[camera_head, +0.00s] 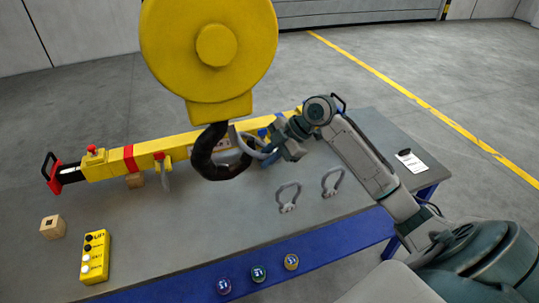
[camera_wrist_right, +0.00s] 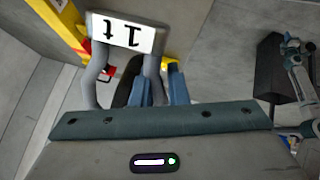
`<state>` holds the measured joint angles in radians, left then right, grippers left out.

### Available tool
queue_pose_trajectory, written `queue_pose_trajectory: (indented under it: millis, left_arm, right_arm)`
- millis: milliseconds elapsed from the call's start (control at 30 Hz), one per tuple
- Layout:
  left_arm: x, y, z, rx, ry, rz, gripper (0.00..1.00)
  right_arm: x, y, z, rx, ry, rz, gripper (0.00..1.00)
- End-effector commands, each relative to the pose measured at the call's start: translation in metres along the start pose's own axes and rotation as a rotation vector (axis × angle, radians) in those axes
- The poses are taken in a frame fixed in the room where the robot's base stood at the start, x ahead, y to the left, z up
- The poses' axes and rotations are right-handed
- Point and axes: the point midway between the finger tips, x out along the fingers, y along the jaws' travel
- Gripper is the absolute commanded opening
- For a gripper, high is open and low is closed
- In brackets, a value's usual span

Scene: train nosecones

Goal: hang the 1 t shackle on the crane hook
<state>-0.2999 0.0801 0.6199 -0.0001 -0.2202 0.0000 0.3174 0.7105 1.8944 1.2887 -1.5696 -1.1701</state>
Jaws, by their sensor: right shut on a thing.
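The crane hook (camera_head: 209,166) is black and hangs under the yellow hook block (camera_head: 215,60) in the head view. The grey 1 t shackle is at the hook's opening, and its label (camera_wrist_right: 122,32) reads "1t" upside down in the right wrist view. My right gripper (camera_head: 270,146) is shut on this shackle, with its blue fingers (camera_wrist_right: 158,88) around it in the wrist view. The shackle's bow (camera_head: 240,137) overlaps the hook in the head view; I cannot tell whether it is threaded over the hook or only beside it. My left gripper is not in view.
Two other grey shackles (camera_head: 288,197) (camera_head: 332,181) lie on the grey table (camera_head: 200,225). A yellow spreader beam (camera_head: 110,165) lies behind the hook. A yellow control box (camera_head: 95,256) and a wooden block (camera_head: 53,227) are at the left. A paper tag (camera_head: 411,162) lies at the right.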

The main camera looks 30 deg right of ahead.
Motion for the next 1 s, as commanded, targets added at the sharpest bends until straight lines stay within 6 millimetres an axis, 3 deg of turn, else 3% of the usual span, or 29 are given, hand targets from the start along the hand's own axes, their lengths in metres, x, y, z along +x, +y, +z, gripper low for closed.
queue_pose_trajectory:
  millis: [1000]
  left_arm:
    - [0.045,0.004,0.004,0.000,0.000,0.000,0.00]
  right_arm:
    - [0.051,-0.014,0.008,0.034,0.161,0.048,0.00]
